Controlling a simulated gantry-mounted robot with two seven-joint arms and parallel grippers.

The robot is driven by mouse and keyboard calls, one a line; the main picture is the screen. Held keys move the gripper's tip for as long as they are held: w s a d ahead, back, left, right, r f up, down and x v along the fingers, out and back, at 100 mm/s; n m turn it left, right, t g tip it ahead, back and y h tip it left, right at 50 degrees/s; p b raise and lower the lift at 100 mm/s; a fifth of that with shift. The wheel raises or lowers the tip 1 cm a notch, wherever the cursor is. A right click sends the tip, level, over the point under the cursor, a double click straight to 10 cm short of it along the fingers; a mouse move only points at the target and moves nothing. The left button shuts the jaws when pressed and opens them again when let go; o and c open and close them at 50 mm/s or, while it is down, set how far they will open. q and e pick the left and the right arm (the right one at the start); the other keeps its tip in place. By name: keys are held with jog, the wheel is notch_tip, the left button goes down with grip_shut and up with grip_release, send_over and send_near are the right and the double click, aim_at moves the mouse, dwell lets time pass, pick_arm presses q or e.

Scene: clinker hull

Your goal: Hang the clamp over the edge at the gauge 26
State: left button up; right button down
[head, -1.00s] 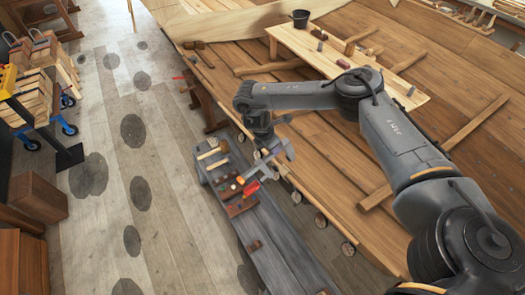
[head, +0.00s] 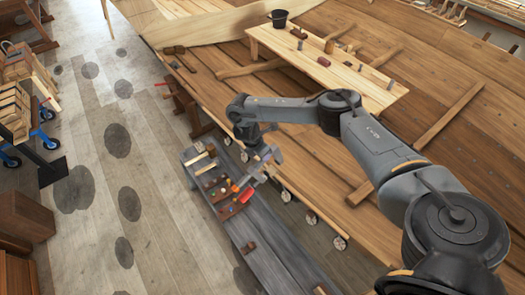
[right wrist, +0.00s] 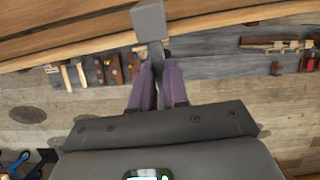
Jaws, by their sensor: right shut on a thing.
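My right gripper (head: 256,153) hangs by the hull's lower plank edge, above the grey bench. In the right wrist view its purple fingers (right wrist: 157,88) are closed around the bar of a grey clamp, whose square block end (right wrist: 148,21) points up past the fingertips. In the head view the clamp (head: 262,168) is small and partly merges with the gripper; I cannot tell whether it touches the edge. Several round gauge discs (head: 310,219) sit along the hull edge (head: 298,190). Their numbers are too small to read. My left gripper is not in view.
The grey bench (head: 275,245) below holds a tray of tools with a red piece (head: 246,195) and small blocks. A trolley with blue wheels (head: 40,130) stands left. The floor between is clear.

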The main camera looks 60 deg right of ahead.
jog(key=shift+b+x, duration=0.3)
jog(key=shift+x, duration=0.55)
jog(key=shift+b+x, duration=0.7)
jog(key=shift+x, duration=0.2)
jog(key=shift+b+x, duration=0.75)
jog(key=shift+x, duration=0.05)
jog(key=shift+b+x, duration=2.45)
jog(key=shift+x, duration=0.8)
jog(key=shift+d+f, duration=0.15)
jog(key=shift+d, duration=0.1)
jog(key=shift+f, duration=0.25)
jog(key=shift+a, duration=0.1)
